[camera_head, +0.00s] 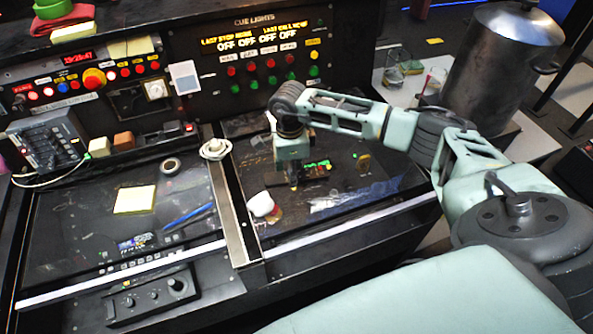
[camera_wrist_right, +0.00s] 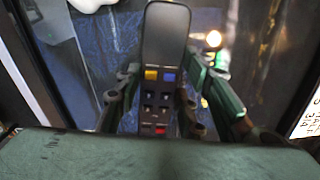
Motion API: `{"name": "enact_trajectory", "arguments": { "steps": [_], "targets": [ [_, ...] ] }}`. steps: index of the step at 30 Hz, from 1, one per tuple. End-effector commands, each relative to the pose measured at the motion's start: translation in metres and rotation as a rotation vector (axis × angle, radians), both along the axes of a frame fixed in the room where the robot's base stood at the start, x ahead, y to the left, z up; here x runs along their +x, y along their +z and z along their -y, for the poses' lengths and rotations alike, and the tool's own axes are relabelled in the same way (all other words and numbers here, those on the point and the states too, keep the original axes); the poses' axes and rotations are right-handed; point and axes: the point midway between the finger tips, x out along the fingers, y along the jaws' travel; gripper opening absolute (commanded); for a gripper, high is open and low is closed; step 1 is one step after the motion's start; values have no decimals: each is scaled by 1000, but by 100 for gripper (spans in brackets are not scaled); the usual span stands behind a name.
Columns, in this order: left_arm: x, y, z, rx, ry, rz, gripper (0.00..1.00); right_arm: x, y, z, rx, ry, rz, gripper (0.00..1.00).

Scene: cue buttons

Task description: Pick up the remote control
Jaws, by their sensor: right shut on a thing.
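The remote control (camera_wrist_right: 165,40) is a long dark handset with yellow, blue and red buttons. In the right wrist view it lies between the fingers of my right gripper (camera_wrist_right: 157,95), which is shut on it, one finger at each side. In the head view my right gripper (camera_head: 293,182) points down over the right-hand glass panel of the console. The remote is hard to make out there, and I cannot tell whether it touches the panel. My left gripper is not in view.
A white and red object (camera_head: 262,205) lies left of my right gripper. A yellow note (camera_head: 134,200), black tape roll (camera_head: 171,166) and blue pen (camera_head: 188,215) lie on the left panel. The upright button panel (camera_head: 262,50) stands behind. A metal pot (camera_head: 500,65) stands at right.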

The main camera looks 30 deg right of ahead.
Motion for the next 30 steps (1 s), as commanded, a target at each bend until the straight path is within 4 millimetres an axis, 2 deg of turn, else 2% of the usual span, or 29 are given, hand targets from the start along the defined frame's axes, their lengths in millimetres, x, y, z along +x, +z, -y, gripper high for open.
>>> {"name": "enact_trajectory", "arguments": {
  "steps": [1, 7, 17, 22, 25, 30],
  "targets": [
    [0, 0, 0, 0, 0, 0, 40, 0, 0, 0, 0, 0, 1, 22],
    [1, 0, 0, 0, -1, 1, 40, 0, 1, 0, 1, 0, 1, 6],
    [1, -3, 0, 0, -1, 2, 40, 1, 4, 0, 1, -1, 3, 6],
    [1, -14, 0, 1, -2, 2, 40, 2, 21, 1, -1, 1, 6, 6],
    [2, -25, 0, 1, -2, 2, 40, 2, 40, 1, 0, 1, 9, 6],
    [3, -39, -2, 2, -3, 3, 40, -29, 62, 34, -4, -4, 4, 6]
  ]
}}
